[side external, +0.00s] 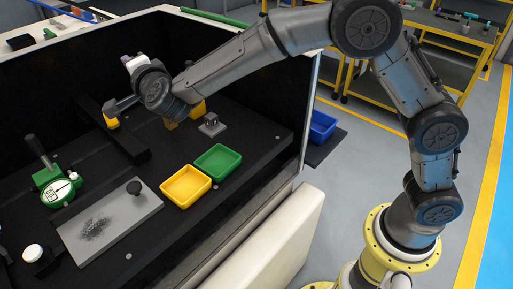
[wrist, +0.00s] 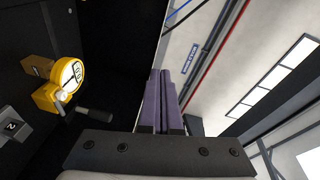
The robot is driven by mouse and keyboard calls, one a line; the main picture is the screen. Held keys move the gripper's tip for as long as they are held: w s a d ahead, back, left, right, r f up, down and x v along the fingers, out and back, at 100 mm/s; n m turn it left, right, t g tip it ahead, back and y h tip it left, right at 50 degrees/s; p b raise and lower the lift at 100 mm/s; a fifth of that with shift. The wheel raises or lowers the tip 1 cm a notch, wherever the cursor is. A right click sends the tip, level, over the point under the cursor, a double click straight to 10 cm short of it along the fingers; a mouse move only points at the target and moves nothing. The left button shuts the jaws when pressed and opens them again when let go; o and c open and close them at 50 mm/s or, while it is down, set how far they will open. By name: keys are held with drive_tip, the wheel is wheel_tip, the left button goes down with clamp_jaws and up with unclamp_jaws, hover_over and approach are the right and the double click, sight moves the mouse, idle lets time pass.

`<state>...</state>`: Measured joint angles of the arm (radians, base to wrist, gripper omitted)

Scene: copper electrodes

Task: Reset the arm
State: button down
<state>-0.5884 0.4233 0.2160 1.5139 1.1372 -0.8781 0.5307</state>
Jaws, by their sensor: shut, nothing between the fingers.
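My gripper (side external: 126,59) is raised over the back of the black work surface, its fingers pointing up and away from the table. In the wrist view its two purple fingers (wrist: 168,78) lie side by side, shut, with nothing between them. The fingers touch nothing that I can see. No copper electrode can be made out clearly in either view.
The black worktop holds a yellow tray (side external: 186,187), a green tray (side external: 217,163), a grey plate (side external: 135,220) with dark marks, a green dial device (side external: 57,191) and a yellow dial device (wrist: 68,78). A grey block (side external: 211,126) stands near my forearm. Dark walls enclose the back.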

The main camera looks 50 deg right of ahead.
drive_tip(key=s+d+r+n+g+y, duration=0.2)
drive_tip(key=s+d+r+n+y, duration=0.15)
drive_tip(key=s+n, duration=0.3)
drive_tip(key=s+d+r+n+g+y, duration=0.1)
drive_tip(key=s+d+r+n+y, duration=0.3)
drive_tip(key=s, duration=0.4)
drive_tip(key=s+d+f+n+g+h, duration=0.1)
drive_tip(key=s+d+f, duration=0.3)
drive_tip(key=s, duration=0.6)
drive_tip(key=s+d+f+n+g+h, duration=0.2)
drive_tip(key=s+d+f+n+g, duration=0.2)
drive_tip(key=s, duration=0.5)
drive_tip(key=s+d+f+n+g+h, duration=0.1)
drive_tip(key=s+d+f+n+g, duration=0.1)
drive_tip(key=s+d+f, duration=0.4)
drive_tip(key=s+f+g, duration=0.1)
drive_tip(key=s, duration=0.3)
drive_tip(key=shift+s+d+n, duration=0.2)
drive_tip(key=shift+s+n, duration=0.15)
